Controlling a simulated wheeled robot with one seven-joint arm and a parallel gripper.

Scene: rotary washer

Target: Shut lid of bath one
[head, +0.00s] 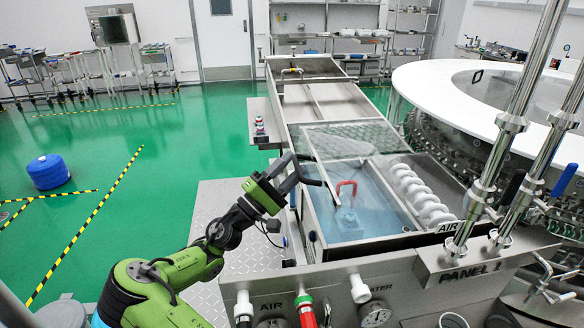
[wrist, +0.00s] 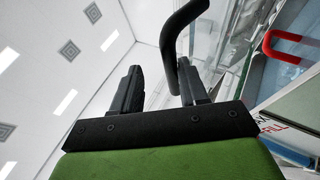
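Bath one appears to be the nearest bath (head: 355,228), filled with blue water. A red handle (head: 346,187) stands in it, with a white coil at its right. A clear glass lid panel (head: 355,139) shows at the far end of this bath; its exact tilt is hard to tell. A black curved handle bar (wrist: 172,45) reaches in among my fingers in the wrist view, close to the right finger. My gripper (head: 294,172) is beside the bath's left edge, at that bar. In the wrist view my gripper (wrist: 160,88) has its fingers apart; contact with the bar is unclear.
More steel baths (head: 325,98) run toward the back. A large white ring-shaped washer (head: 460,92) stands at the right. Steel posts and a panel with valves (head: 380,290) are in front. The green floor at the left is mostly clear, with a blue drum (head: 48,171).

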